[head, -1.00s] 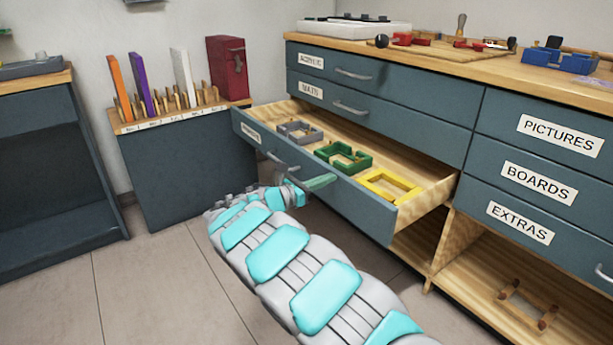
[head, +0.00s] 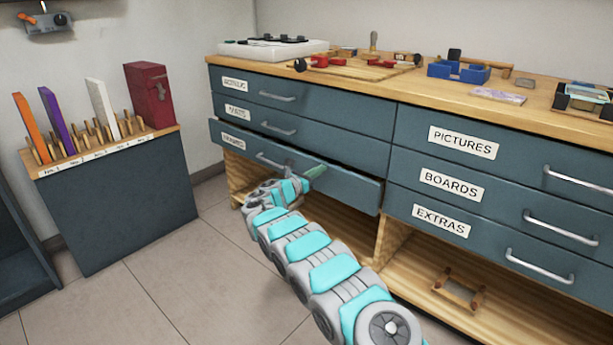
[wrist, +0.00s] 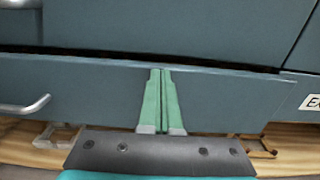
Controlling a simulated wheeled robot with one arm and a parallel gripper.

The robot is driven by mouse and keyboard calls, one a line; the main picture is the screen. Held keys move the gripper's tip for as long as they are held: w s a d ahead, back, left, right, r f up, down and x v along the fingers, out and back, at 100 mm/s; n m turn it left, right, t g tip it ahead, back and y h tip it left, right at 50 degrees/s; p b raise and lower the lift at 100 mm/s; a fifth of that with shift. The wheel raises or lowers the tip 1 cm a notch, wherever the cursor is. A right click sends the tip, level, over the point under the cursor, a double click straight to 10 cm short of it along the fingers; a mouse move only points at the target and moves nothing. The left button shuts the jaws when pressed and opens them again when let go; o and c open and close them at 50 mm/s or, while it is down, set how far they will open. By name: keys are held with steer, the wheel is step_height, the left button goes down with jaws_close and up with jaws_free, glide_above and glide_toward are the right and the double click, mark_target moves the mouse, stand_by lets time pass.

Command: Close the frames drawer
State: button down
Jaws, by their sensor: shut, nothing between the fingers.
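The frames drawer (head: 345,190) is the lowest drawer of the left column, with a blue-grey front and a small label (head: 234,140). Its front stands slightly out from the cabinet. A dark gap shows above its top edge, and the inside is hidden. Its metal handle (head: 270,161) lies left of my gripper. My gripper (head: 320,168) is shut and empty, with its green fingers at the drawer front. In the wrist view the fingertips (wrist: 161,72) lie against or just before the front (wrist: 230,95), near its top edge; contact is not certain. The handle (wrist: 28,106) shows at the left.
The drawers above and the PICTURES (head: 462,142), BOARDS (head: 451,184) and EXTRAS (head: 441,220) drawers look shut. An open shelf (head: 400,270) lies below. A low rack (head: 120,190) with upright panels stands left. The tiled floor between is clear.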

mark_target(327, 163)
steer(key=x, duration=0.4)
steer(key=shift+w+p, duration=0.1)
steer(key=shift+p, duration=0.2)
steer(key=shift+w+d, duration=0.15)
